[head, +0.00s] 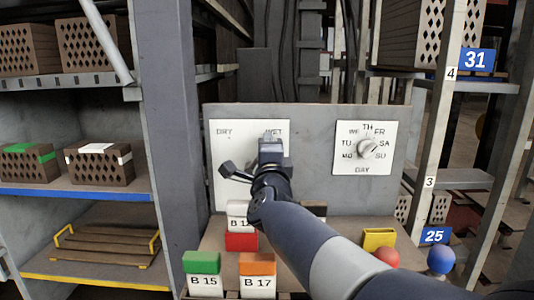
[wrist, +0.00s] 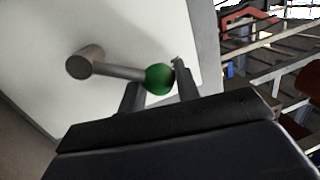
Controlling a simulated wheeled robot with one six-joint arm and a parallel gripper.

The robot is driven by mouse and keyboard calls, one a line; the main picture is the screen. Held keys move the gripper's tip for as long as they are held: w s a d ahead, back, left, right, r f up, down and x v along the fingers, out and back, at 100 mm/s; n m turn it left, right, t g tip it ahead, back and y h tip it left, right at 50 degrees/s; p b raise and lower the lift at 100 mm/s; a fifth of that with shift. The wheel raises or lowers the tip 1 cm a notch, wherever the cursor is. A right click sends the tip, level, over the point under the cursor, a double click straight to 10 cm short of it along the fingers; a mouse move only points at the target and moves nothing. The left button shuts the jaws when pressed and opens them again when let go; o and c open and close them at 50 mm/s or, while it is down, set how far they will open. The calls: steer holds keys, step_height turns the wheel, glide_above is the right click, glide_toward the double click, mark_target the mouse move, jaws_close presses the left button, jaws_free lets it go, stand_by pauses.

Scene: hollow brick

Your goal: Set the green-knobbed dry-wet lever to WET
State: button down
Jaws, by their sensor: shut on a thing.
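The white dry-wet panel (head: 228,155) is on the grey board, with DRY at the upper left and WET at the upper right. My gripper (head: 270,140) is in front of the panel's right part, just below the WET label, and hides the lever in the head view. In the wrist view the lever's grey arm (wrist: 118,71) runs from a round pivot (wrist: 85,62) to the green knob (wrist: 159,79). My gripper's fingers (wrist: 160,84) stand on both sides of the knob and are shut on it.
A day dial (head: 367,148) is on the board to the right. Brick shelves flank the board.

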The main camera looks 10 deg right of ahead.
steer(key=shift+a+f, duration=0.1)
steer(key=shift+f, duration=0.05)
steer(key=c, duration=1.1)
jaws_free()
steer(key=shift+a, duration=0.1)
step_height(320, 180, up, 10)
steer(key=p, duration=0.5)
steer(key=shift+p, duration=0.4)
